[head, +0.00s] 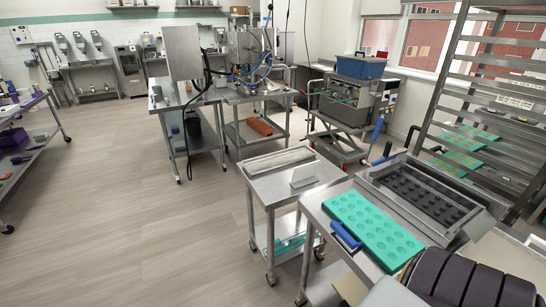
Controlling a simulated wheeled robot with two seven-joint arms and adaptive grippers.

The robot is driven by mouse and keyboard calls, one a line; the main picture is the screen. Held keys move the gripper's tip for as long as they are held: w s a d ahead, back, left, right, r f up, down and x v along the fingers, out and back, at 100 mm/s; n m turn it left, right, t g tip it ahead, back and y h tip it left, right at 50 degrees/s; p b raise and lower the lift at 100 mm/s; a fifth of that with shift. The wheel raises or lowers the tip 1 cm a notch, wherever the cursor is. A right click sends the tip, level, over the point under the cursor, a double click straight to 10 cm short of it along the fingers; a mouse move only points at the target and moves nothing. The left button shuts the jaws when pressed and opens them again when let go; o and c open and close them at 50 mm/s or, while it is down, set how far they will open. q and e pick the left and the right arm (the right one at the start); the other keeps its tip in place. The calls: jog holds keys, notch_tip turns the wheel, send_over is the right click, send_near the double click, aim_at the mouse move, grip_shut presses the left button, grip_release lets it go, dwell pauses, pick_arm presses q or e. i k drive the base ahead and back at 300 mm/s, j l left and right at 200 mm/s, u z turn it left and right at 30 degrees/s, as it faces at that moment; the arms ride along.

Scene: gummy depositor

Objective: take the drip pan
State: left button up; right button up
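A long shallow pale metal tray (280,161) lies on top of the small steel cart (262,188) at the middle. It looks like the drip pan, but I cannot tell for sure at this size. A small pale plate or card (304,182) stands beside it on the same cart top. Neither of my grippers shows in the head view, and nothing is seen touching the tray.
A steel table at right holds a green mould sheet (372,230), a blue-handled tool (345,236) and a metal frame with dark cavities (425,195). A rack (480,110) stands behind. The wood floor (140,220) at left is clear.

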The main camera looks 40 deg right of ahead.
aim_at(255, 166)
jog(key=i, duration=0.85)
jog(key=i+j+z, duration=0.1)
jog(key=i+z, duration=0.35)
jog(key=i+j+z, duration=0.3)
jog(key=i+z, duration=0.2)
jog(key=i+j+z, duration=0.9)
jog(key=j, duration=0.25)
jog(key=i+j+z, duration=0.15)
jog(key=j+z, duration=0.3)
jog(key=j, duration=0.2)
